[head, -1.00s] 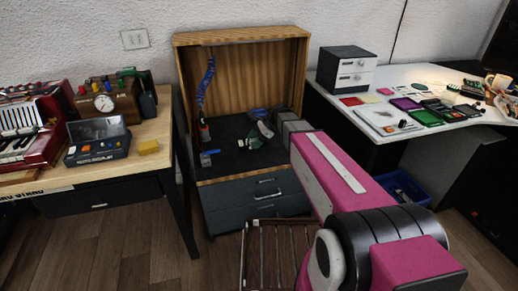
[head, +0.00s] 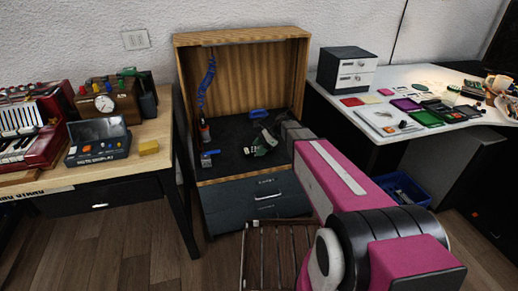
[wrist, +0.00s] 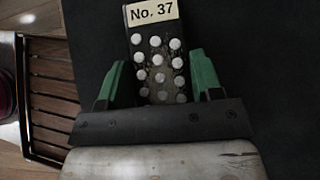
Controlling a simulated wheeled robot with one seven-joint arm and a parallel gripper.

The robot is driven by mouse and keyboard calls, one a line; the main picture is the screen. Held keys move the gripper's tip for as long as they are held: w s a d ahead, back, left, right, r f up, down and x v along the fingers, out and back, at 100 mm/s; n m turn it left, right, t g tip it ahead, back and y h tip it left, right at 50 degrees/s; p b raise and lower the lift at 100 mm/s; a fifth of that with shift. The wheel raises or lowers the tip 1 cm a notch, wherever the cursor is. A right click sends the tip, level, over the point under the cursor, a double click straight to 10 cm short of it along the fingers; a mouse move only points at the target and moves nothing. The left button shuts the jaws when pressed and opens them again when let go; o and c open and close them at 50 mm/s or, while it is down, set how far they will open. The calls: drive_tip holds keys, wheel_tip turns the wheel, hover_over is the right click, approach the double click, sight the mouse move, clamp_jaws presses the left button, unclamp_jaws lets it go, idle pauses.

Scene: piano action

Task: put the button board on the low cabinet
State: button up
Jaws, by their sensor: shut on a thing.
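The button board (wrist: 160,60) is a dark strip with rows of white buttons and a "No. 37" label. It lies between the green fingers of my gripper (wrist: 160,85), which is shut on it. The dark top of the low cabinet (wrist: 100,45) spreads around the board in the wrist view. In the head view, my gripper (head: 262,146) is over that dark top inside the wooden surround, with the board's pale label (head: 249,151) showing small. The low cabinet (head: 235,190) has grey drawers below. I cannot tell whether the board touches the surface.
A blue coiled cable (head: 207,85) hangs at the cabinet's left. A small blue item (head: 208,156) and another blue thing (head: 258,114) lie on its top. A slatted rack (head: 275,250) stands in front. Tables with goods flank both sides. The top's front middle is clear.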

drive_tip(key=o, duration=1)
drive_tip(key=shift+f, duration=0.1)
drive_tip(key=shift+o, duration=0.2)
drive_tip(key=v, duration=1.2)
drive_tip(key=s+d+f+n+h, duration=0.2)
drive_tip(key=s+d+n+h, duration=0.1)
drive_tip(key=s+n, duration=0.2)
drive_tip(key=s+d+f+n+t+h, duration=0.1)
drive_tip(key=s+d+n, duration=0.3)
drive_tip(key=s, duration=0.5)
drive_tip(key=s+d+f+n+t+h, duration=0.1)
drive_tip(key=s+d+f+n+h, duration=0.2)
drive_tip(key=s, duration=0.4)
drive_tip(key=shift+d+f+n+h, duration=0.15)
drive_tip(key=shift+d+n+h, duration=0.5)
drive_tip(key=shift+n, duration=0.75)
drive_tip(key=shift+a, duration=0.15)
